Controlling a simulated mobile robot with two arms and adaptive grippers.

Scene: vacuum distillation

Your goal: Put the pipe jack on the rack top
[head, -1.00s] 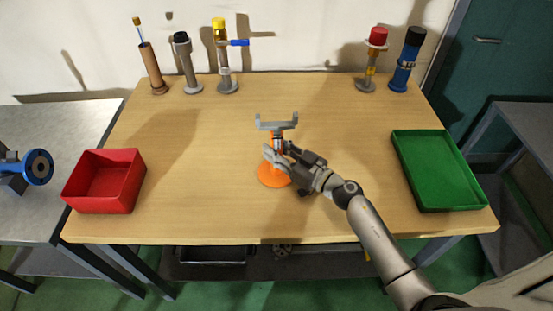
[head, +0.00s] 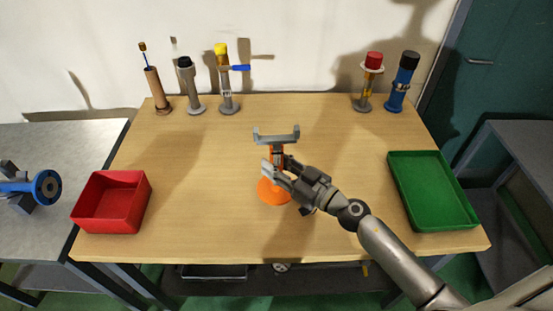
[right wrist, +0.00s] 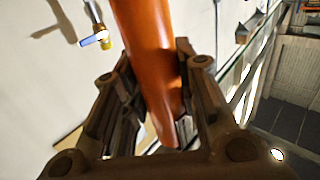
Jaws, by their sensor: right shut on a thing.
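The pipe jack has an orange round base (head: 274,191), an orange post and a grey U-shaped head (head: 276,137). It is upright over the middle of the wooden table; whether its base touches the table is hard to tell. My right gripper (head: 274,168) is shut on its orange post, below the grey head. In the right wrist view the orange post (right wrist: 150,60) runs between both fingers. Grey-topped stands flank the table, one at the left (head: 60,150) and one at the right (head: 525,150); I cannot tell which is the rack. My left gripper is out of view.
A red bin (head: 112,201) stands at the table's left and a green tray (head: 432,190) at its right. Several upright pipe pieces, including a blue one (head: 402,82), line the back edge. A blue flanged part (head: 44,188) lies on the left stand. The right stand's visible top looks clear.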

